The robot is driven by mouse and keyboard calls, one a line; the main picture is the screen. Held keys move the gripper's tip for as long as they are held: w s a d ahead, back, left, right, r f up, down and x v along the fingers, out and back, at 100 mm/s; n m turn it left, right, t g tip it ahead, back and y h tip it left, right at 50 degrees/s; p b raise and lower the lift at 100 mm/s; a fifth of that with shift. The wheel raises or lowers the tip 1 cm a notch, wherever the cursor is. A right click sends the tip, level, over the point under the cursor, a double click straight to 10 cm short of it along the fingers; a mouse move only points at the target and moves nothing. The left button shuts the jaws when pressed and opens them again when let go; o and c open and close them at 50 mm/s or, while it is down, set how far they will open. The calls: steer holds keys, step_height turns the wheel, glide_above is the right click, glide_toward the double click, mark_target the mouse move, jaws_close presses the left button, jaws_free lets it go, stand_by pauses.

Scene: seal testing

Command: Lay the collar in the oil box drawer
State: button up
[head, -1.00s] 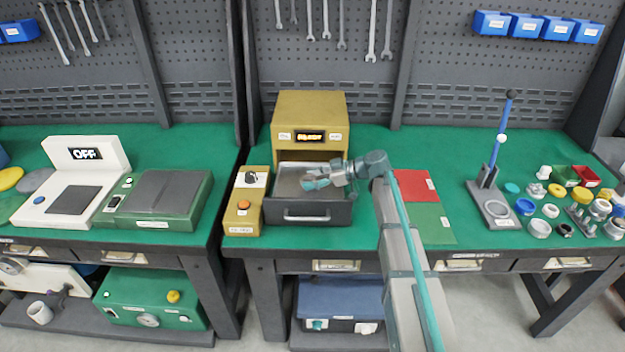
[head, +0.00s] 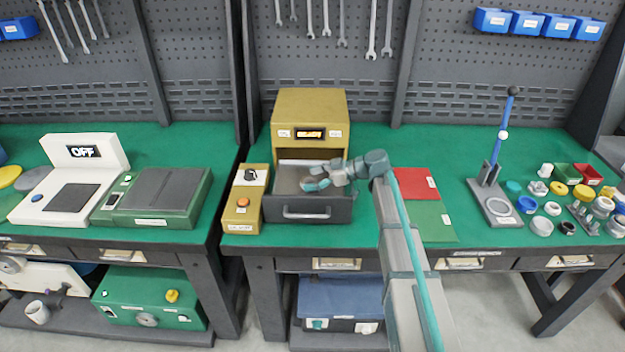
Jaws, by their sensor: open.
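The oil box (head: 310,108) is a mustard-yellow cabinet with a small lit display (head: 310,134). Its dark grey drawer (head: 308,213) is pulled out toward the front, with a bar handle on its face. My gripper (head: 313,182) reaches in from the right, over the inside of the drawer, low and pointing left. Its teal fingertips are open. A small brownish-grey rounded shape (head: 310,176) shows at the fingertips; it may be the collar, but it is too small and partly covered to be sure. Whether it touches the drawer floor cannot be told.
A yellow control box (head: 243,202) with a knob and orange button stands left of the drawer. A red and green mat (head: 425,215) lies to the right, behind my arm. A lever press (head: 493,190) and several rings and caps stand at the far right.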

steer(key=shift+r, duration=0.1)
steer(key=shift+r+p, duration=0.8)
steer(key=shift+p, duration=0.45)
steer(key=b+v, duration=0.3)
steer(key=v, duration=0.8)
steer(key=shift+d, duration=0.5)
steer(key=shift+f, duration=0.1)
